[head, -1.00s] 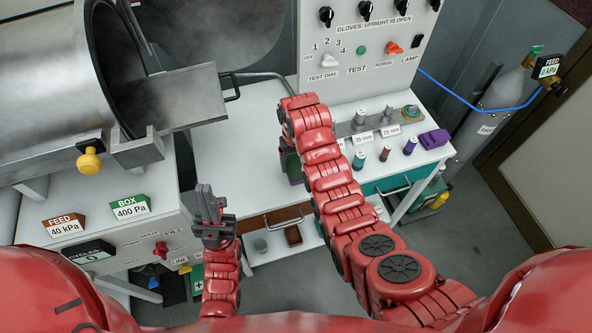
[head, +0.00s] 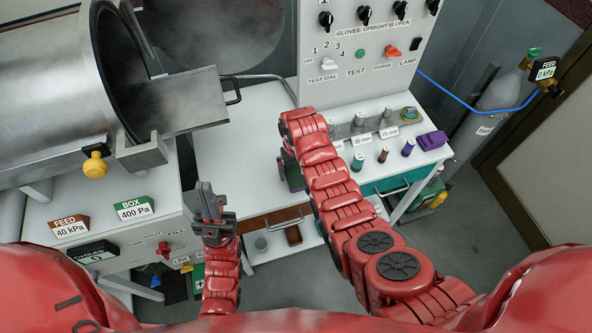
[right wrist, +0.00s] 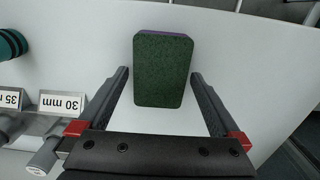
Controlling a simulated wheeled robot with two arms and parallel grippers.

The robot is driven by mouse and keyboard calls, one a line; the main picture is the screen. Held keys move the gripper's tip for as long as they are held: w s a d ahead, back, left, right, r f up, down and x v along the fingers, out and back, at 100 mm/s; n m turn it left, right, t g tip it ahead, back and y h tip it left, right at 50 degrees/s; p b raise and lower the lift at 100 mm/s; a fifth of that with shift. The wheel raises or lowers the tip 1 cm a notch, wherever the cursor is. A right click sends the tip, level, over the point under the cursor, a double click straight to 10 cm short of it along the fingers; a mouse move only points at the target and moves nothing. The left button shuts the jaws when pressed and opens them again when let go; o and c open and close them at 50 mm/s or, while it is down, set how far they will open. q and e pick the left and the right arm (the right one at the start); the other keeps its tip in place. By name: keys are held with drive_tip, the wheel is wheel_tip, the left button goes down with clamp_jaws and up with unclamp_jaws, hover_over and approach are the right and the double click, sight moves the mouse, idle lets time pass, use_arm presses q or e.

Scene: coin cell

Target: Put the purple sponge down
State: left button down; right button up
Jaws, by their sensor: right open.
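The sponge has a dark green face and a purple edge. In the right wrist view the sponge (right wrist: 163,72) lies between the fingers of my right gripper (right wrist: 160,88). The fingers are open, with a gap on each side of it. White table surface shows around it. In the head view the sponge (head: 295,178) shows only partly beside my right arm, near the table's front edge. My right gripper is mostly hidden there by the arm. My left gripper (head: 206,197) points up in front of the table, with nothing seen in it; its jaw gap is unclear.
A purple block (head: 432,141) lies at the table's right end. Coloured spools (head: 384,155) and a metal rack (head: 365,127) with size labels stand near it. A steel chamber (head: 50,90) with a tray (head: 190,97) is at left. The white table (head: 235,160) is clear left of my right arm.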

sight(296, 172)
drive_tip(key=shift+r, duration=0.25)
drive_tip(key=shift+w+r, duration=0.1)
wheel_tip(296, 172, up, 5)
drive_tip(key=shift+r+b, duration=0.1)
drive_tip(key=shift+b, duration=1.05)
wheel_tip(296, 172, up, 6)
drive_tip(key=p, duration=0.6)
drive_tip(key=shift+r, duration=0.2)
